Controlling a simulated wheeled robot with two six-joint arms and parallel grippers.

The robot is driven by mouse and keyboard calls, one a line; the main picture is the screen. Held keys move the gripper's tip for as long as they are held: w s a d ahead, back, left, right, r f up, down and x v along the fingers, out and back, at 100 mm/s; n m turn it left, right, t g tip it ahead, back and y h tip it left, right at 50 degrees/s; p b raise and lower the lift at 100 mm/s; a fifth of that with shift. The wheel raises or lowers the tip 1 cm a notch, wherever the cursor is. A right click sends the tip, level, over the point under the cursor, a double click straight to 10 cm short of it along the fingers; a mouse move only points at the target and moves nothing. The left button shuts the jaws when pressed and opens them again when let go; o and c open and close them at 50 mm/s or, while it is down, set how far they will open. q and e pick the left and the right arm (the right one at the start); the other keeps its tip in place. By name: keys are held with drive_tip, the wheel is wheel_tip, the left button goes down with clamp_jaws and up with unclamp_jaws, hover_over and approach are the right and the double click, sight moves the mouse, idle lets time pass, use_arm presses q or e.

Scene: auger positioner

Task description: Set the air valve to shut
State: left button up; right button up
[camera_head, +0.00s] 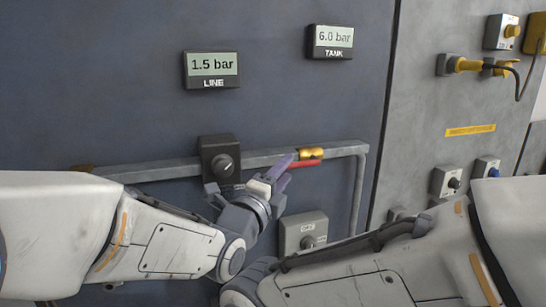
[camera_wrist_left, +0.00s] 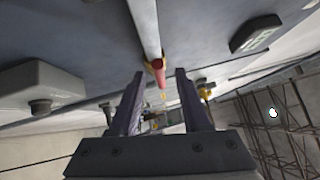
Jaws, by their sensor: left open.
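The air valve is a brass body (camera_head: 312,153) with a red lever (camera_head: 302,163) on the grey pipe. The lever lies roughly along the pipe, its free end toward the left in the head view. My left gripper (camera_head: 282,172) is open at the lever's free end. In the left wrist view the red lever (camera_wrist_left: 159,75) shows between the tips of my left gripper (camera_wrist_left: 160,78), with gaps on both sides. I cannot tell how deep it sits between the fingers. My right arm shows at lower right, but its gripper is not visible.
A grey switch box (camera_head: 303,233) is below. The LINE display (camera_head: 212,69) reads 1.5 bar and the TANK display (camera_head: 330,41) 6.0 bar. Plugs and buttons fill the right panel.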

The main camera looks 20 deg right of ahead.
sight(296, 163)
use_arm(q)
drive_tip(key=shift+p+x, duration=0.45)
drive_tip(key=shift+x, duration=1)
clamp_jaws()
idle(0.3)
